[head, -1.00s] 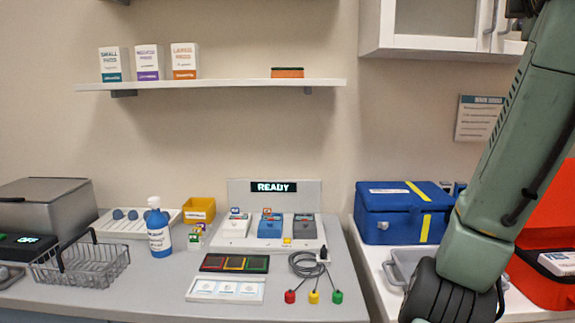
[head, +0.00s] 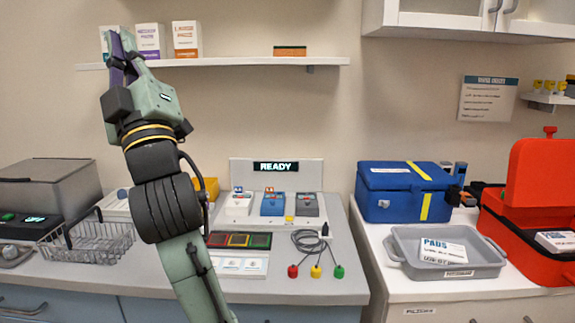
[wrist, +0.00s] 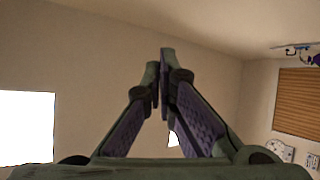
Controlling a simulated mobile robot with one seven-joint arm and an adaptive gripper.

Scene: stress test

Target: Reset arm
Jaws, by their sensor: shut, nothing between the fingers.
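My gripper (head: 122,50) is raised at the left of the head view, pointing up in front of the left end of the wall shelf. It partly hides the leftmost white box on that shelf. In the wrist view my gripper (wrist: 163,60) has its two fingers brought together at the tips, with nothing held between them. Behind the fingers the wrist view shows bare wall and ceiling. My arm rises from the bottom of the head view and hides part of the counter, including where the blue bottle stood.
Below are a wire basket (head: 88,240) and a READY station (head: 277,167). At right are a blue case (head: 404,192), a grey tray (head: 400,256) with a PADS packet (head: 443,251), and an open red case (head: 540,180).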

